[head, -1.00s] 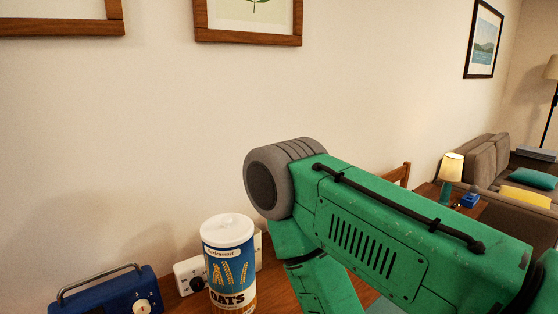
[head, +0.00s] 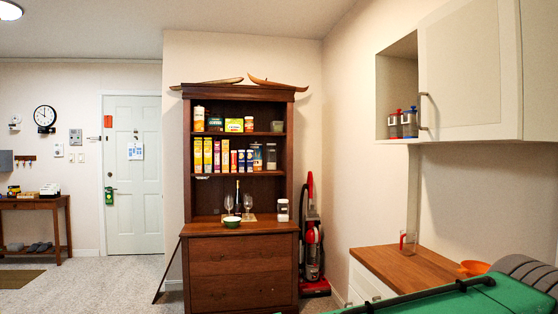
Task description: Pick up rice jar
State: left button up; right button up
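No label is readable, so I cannot tell which container is the rice jar. A small pale jar with a dark band (head: 283,210) stands at the right of the hutch's counter. Clear jars (head: 271,157) with dark contents stand at the right end of the hutch's middle shelf. Two canisters with red and blue tops (head: 409,123) sit in the open part of the white wall cabinet. Neither gripper is in view; only part of my green arm shows at the bottom right.
The wooden hutch (head: 240,270) holds boxes, glasses and a green bowl (head: 232,222). A red vacuum cleaner (head: 312,245) stands beside it. A wooden-topped counter (head: 415,268) with a clear pitcher (head: 408,243) and orange funnel (head: 474,268) is at right. Carpet is open at left.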

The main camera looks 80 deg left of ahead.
aim_at(271, 151)
jog(key=u, duration=1.85)
jog(key=i+j+u, duration=0.2)
jog(key=u, duration=0.2)
jog(key=i+u, duration=0.85)
jog(key=i+z, duration=0.15)
jog(key=i, duration=1.8)
jog(key=i+l+z, duration=0.15)
jog(key=i+z, duration=0.3)
jog(key=i, duration=0.2)
jog(key=i+z, duration=0.4)
jog(key=i, duration=0.25)
jog(key=i+j+z, duration=0.3)
jog(key=i+z, duration=0.15)
jog(key=i, duration=0.15)
